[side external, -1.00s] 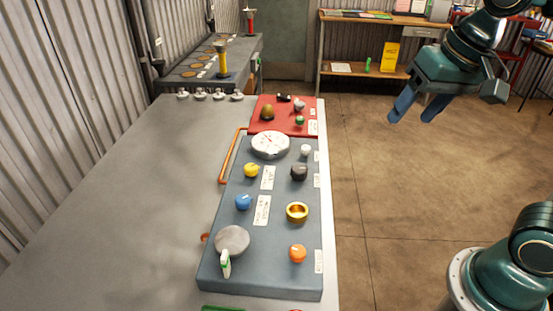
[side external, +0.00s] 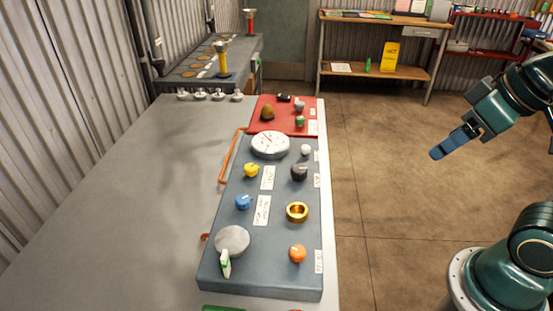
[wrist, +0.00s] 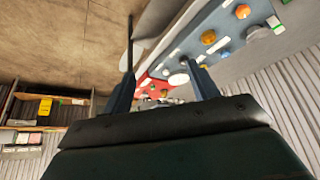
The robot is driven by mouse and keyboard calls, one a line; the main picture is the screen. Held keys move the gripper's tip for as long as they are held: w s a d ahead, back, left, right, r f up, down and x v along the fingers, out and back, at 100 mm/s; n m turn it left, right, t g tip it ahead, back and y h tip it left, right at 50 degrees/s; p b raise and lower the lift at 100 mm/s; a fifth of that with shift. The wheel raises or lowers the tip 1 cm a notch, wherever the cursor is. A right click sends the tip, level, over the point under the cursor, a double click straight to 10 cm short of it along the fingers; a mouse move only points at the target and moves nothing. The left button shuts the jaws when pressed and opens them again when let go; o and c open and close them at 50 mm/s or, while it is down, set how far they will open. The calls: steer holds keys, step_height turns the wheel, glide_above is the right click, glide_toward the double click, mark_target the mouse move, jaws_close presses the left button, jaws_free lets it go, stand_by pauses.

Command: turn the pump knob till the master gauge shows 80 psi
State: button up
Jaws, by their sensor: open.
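The grey panel (side external: 268,278) lies on the bench and carries several knobs and a round white gauge (side external: 269,145) with a red needle; its reading is too small to tell. I cannot tell which knob is the pump knob. My gripper (side external: 455,143) is open and empty, in the air right of the bench, well apart from the panel. In the wrist view its fingers (wrist: 163,90) stand apart.
A red plate (side external: 266,127) with small knobs adjoins the panel's far end. A grey disc (side external: 232,239) with a white-and-green lever sits at the near left. An orange pipe (side external: 228,160) runs along the left side. The bench's left part (side external: 130,200) is clear.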

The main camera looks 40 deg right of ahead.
stand_by(0.5)
steer(key=n+g, duration=0.6)
steer(key=n, duration=0.2)
glide_above(300, 168)
step_height(300, 168, down, 6)
steer(key=shift+r, duration=0.15)
steer(key=shift+f, duration=6.9)
steer(key=shift+c, duration=0.3)
